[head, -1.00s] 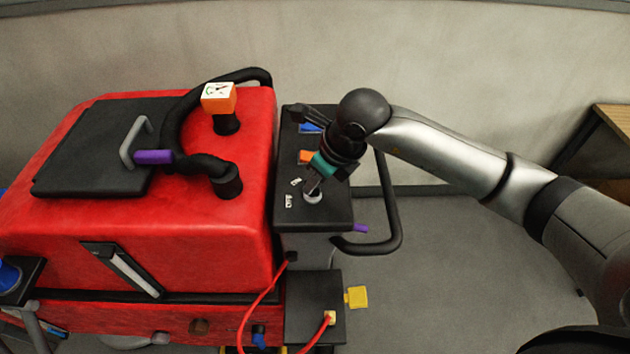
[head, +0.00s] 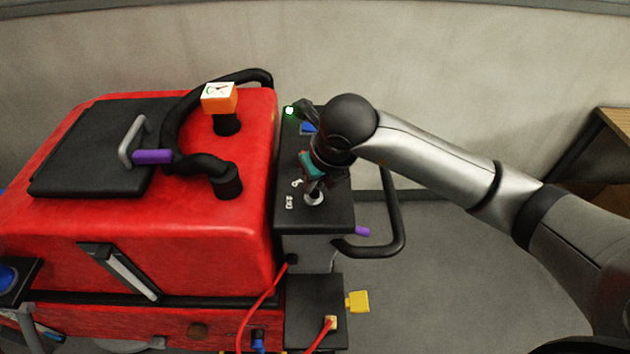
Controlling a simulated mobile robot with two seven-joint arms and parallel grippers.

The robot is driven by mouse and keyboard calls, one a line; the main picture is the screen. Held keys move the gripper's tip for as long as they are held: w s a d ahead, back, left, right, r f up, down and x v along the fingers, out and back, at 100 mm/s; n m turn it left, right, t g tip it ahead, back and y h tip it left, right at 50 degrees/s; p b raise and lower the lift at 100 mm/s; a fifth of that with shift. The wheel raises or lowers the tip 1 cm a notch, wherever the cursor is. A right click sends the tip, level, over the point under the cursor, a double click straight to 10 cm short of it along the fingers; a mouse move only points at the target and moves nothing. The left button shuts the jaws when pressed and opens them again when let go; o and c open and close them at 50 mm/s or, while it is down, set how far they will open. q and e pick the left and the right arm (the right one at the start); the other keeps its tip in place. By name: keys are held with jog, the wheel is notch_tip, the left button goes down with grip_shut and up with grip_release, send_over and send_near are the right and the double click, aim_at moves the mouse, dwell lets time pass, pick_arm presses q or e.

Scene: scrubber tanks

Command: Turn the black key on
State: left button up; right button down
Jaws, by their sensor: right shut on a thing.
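The key switch (head: 314,199) shows as a silver round lock on the black control panel (head: 335,215) at the right end of the red scrubber. My right gripper (head: 314,186) comes down onto it from above, tilted, and is shut on the key. The black key itself is mostly hidden between the fingers. A small green light (head: 289,110) glows at the far left corner of the panel. White marks (head: 290,202) are printed beside the lock. My left gripper is not in view.
A blue switch (head: 307,128) sits farther back on the panel, partly behind my wrist. A black handle loop (head: 398,225) and a purple lever (head: 362,231) stick out at right. A yellow tab (head: 357,301) and red cable (head: 262,300) are lower down. Floor at right is clear.

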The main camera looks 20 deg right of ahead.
jog(key=c, duration=0.9)
grip_release()
jog(key=shift+o, duration=0.2)
jog(key=v, duration=1.5)
jog(key=shift+s+b, duration=0.2)
jog(key=shift+b, duration=0.15)
jog(key=shift+r, duration=0.1)
